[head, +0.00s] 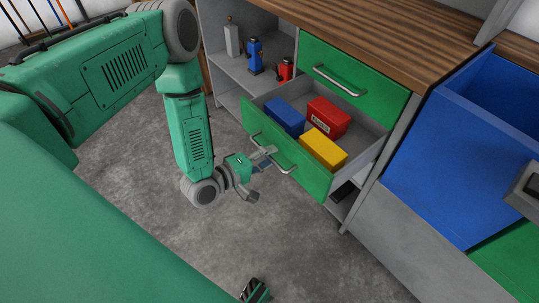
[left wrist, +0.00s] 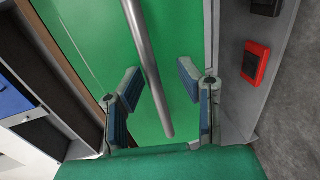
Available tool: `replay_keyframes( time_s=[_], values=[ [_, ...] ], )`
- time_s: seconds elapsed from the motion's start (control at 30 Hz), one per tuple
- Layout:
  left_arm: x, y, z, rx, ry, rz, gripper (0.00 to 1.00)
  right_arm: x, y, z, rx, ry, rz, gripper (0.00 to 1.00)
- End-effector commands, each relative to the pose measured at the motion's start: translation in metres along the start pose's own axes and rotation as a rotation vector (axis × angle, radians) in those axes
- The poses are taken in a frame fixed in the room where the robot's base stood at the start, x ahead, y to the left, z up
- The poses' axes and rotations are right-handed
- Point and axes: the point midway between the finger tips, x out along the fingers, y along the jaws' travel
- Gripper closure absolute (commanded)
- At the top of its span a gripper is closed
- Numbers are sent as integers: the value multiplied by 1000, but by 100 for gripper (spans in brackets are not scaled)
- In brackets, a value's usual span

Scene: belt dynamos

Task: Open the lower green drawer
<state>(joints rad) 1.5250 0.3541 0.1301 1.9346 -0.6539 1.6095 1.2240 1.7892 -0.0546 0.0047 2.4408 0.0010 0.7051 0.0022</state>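The lower green drawer (head: 308,170) is pulled out from the cabinet, below the upper green drawer. Its silver bar handle (head: 272,158) is on the front panel and also shows in the left wrist view (left wrist: 150,70). My left gripper (head: 262,176) is at this handle, in front of the panel. In the left wrist view its two fingers (left wrist: 158,92) are spread apart, with the bar running between them and a gap on each side. A part that looks like my right gripper (head: 255,291) shows at the bottom edge, mostly cut off.
The open drawer holds a blue box (head: 285,117), a red box (head: 328,117) and a yellow box (head: 323,149). The upper green drawer (head: 352,77) is shut. A blue bin (head: 458,150) stands at right. The grey floor (head: 290,255) before the cabinet is clear.

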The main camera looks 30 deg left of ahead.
Motion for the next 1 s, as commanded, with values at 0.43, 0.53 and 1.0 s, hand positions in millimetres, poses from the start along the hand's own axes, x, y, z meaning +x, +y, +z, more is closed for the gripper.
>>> replay_keyframes(
  time_s=[0.43, 0.53, 1.0],
  values=[
    [-19, 1, 0, -2, 1, 2, 69, -1, 0, 2, 0, 2, 0, 60],
    [-40, 0, -1, -2, 2, 1, 69, -1, 0, 2, 0, 3, 0, 60],
    [-116, -1, -1, -2, 1, 2, 69, -1, 0, 1, 0, 3, 0, 60]
  ],
)
